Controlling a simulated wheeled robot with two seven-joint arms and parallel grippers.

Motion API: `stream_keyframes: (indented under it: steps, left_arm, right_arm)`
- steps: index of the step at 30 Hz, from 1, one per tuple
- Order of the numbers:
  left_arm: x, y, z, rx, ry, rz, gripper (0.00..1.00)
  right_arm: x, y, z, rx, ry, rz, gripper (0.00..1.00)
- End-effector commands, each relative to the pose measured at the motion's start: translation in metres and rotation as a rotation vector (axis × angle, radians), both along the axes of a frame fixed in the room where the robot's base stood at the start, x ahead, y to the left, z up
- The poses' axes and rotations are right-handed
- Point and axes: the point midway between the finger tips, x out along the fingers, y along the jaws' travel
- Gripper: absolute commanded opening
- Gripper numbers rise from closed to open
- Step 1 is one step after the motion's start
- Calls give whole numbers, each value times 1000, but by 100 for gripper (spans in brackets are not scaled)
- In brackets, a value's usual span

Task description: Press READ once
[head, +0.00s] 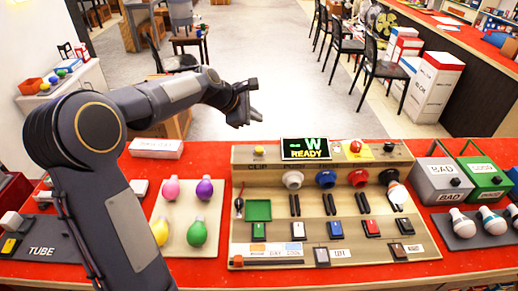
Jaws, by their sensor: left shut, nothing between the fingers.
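A wooden control panel (240,215) stands on the red table in the head view. Its display (306,149) reads "-W READY". A red dome button (356,146) sits right of the display, and a yellow button (259,151) sits to its left. Lower down are a white button (298,230), a blue one (335,230), a red one (371,228) and darker ones. Most labels are too small to read, so I cannot tell which one is READ. My left gripper (256,116) is shut and empty, in the air above and behind the panel's left part. My right gripper is not in view.
A board of coloured bulbs (180,239) lies left of the panel. Grey BAD (438,184) and green GOOD (483,180) boxes stand at right, with white bulbs (462,222) in front. Chairs stand beyond the table.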

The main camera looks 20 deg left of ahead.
Motion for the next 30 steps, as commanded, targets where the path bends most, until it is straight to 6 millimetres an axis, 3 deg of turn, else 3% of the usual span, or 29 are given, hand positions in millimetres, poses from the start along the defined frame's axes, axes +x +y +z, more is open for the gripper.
stream_keyframes:
  steps: [14,30]
  left_arm:
    - [0,0,-6,0,0,0,0]
    - [-1,0,-73,1,1,-1,0]
  right_arm:
    - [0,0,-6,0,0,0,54]
    - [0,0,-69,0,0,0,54]
